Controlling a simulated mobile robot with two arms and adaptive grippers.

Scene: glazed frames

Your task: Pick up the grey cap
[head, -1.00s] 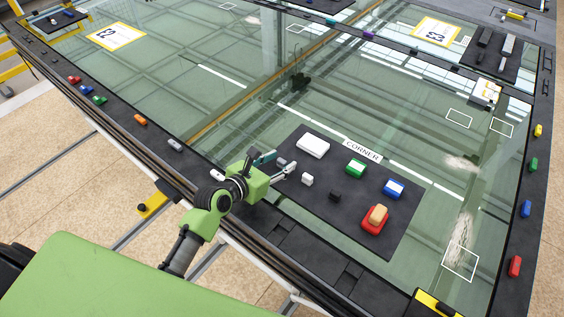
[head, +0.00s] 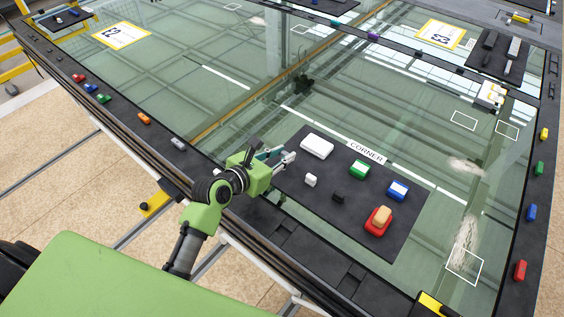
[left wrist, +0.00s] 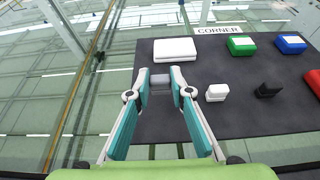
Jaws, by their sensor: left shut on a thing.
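My left gripper (head: 284,156) is over the left part of the black mat marked CORNER. In the left wrist view its teal fingers (left wrist: 160,84) are closed on the small grey cap (left wrist: 160,81), which sits between the two fingertips. In the head view the fingers largely hide the cap. I cannot tell whether it is clear of the mat. My right gripper is in neither view.
The black mat (head: 345,226) also bears a white block (head: 316,146), a small white piece (head: 310,180), a small black piece (head: 338,198), green (head: 359,169) and blue (head: 397,190) blocks and a red piece with an orange top (head: 379,221). Glass around it is mostly clear.

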